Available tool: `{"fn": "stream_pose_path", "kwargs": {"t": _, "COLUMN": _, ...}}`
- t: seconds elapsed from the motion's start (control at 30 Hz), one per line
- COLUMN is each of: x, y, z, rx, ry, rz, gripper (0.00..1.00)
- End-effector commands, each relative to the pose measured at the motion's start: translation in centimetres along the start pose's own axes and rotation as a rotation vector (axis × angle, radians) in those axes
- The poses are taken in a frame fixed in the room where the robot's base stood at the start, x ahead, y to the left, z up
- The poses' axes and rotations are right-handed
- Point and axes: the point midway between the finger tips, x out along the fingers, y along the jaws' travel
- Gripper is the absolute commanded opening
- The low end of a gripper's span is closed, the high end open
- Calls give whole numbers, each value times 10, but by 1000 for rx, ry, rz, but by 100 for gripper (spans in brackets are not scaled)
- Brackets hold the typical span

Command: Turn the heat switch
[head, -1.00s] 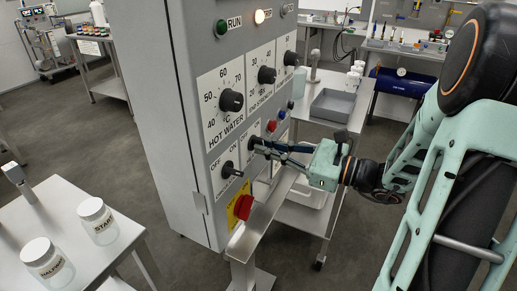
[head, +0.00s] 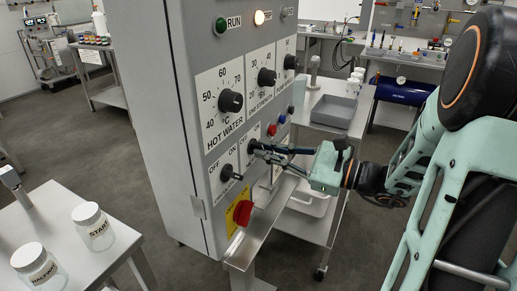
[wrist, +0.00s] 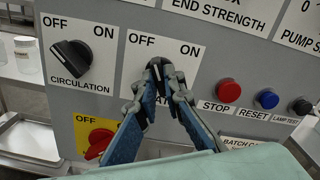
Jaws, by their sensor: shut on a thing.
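The heat switch (wrist: 155,67) is a black rotary knob on a white OFF/ON plate, to the right of the circulation switch (wrist: 71,58). In the wrist view my gripper (wrist: 160,78) is shut on this knob, with a finger on each side. The fingers hide most of the knob and the plate's lower label, so its exact angle is hard to tell. In the head view my gripper (head: 258,149) reaches the panel from the right, at the same knob. The circulation knob in the head view (head: 227,172) stands free to the left.
Red stop (wrist: 228,90), blue reset (wrist: 267,98) and black lamp test buttons sit close to the right. A red switch on yellow (wrist: 98,143) is below left. A steel shelf (head: 262,230) juts out under the panel. A table with two jars stands at left.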

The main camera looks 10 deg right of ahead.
Motion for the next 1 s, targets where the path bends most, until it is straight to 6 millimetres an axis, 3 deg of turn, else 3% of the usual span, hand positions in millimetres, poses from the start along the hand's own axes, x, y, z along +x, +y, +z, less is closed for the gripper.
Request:
{"fn": "stream_pose_path", "kwargs": {"t": 0.3, "x": 0, "y": 1, "z": -2, "rx": -163, "ry": 0, "rz": -1, "gripper": 0}}
{"fn": "stream_pose_path", "kwargs": {"t": 0.67, "x": 0, "y": 0, "z": -1, "rx": -177, "ry": 1, "rz": -1, "gripper": 0}}
{"fn": "stream_pose_path", "kwargs": {"t": 1.0, "x": 0, "y": 0, "z": 0, "rx": -290, "ry": 1, "rz": -1, "gripper": 0}}
